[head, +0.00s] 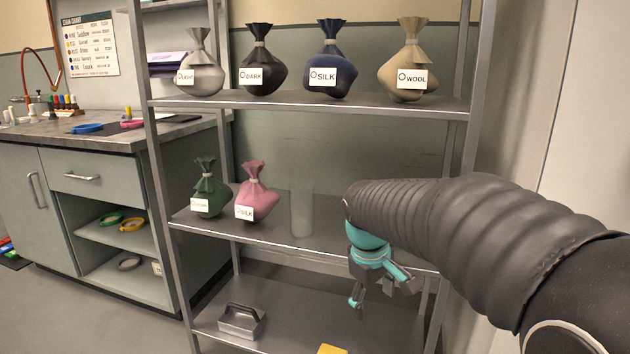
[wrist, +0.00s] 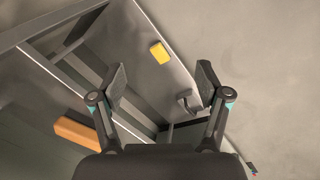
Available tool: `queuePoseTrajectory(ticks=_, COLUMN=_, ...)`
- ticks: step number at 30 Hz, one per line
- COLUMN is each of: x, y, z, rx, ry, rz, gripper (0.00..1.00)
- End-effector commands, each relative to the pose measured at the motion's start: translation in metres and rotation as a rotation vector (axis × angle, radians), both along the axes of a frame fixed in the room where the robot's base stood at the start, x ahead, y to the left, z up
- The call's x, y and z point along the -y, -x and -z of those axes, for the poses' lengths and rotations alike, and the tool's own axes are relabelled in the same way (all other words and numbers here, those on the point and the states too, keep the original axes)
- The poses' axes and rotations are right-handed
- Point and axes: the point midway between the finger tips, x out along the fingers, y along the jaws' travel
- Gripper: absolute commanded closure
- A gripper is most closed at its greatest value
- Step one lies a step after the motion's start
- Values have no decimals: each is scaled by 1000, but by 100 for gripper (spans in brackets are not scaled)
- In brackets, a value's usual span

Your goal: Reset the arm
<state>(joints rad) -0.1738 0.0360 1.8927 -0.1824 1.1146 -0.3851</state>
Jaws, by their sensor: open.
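My gripper (head: 384,291) hangs at the end of my dark ribbed arm, in front of the right part of the metal shelf rack (head: 455,105). Its teal fingers point down, below the level of the middle shelf. In the wrist view my gripper (wrist: 163,85) shows two dark fingers spread apart with nothing between them. The gripper is open and empty. Part of the middle shelf's right side is hidden behind my arm.
Tied bags stand on the upper shelf, including a tan WOOL bag (head: 407,65). A green bag (head: 209,190), a pink bag (head: 254,195) and a clear cylinder (head: 302,210) stand on the middle shelf. A grey handled object (head: 241,322) and a yellow block (head: 331,349) lie low down.

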Motion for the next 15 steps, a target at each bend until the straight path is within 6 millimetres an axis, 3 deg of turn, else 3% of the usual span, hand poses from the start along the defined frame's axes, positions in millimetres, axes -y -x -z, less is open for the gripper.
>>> queuePoseTrajectory(ticks=3, x=7, y=41, z=-3, rx=61, ry=-75, rz=164, gripper=24)
queuePoseTrajectory(ticks=15, x=25, y=159, z=1, rx=226, ry=-268, rz=511, gripper=24)
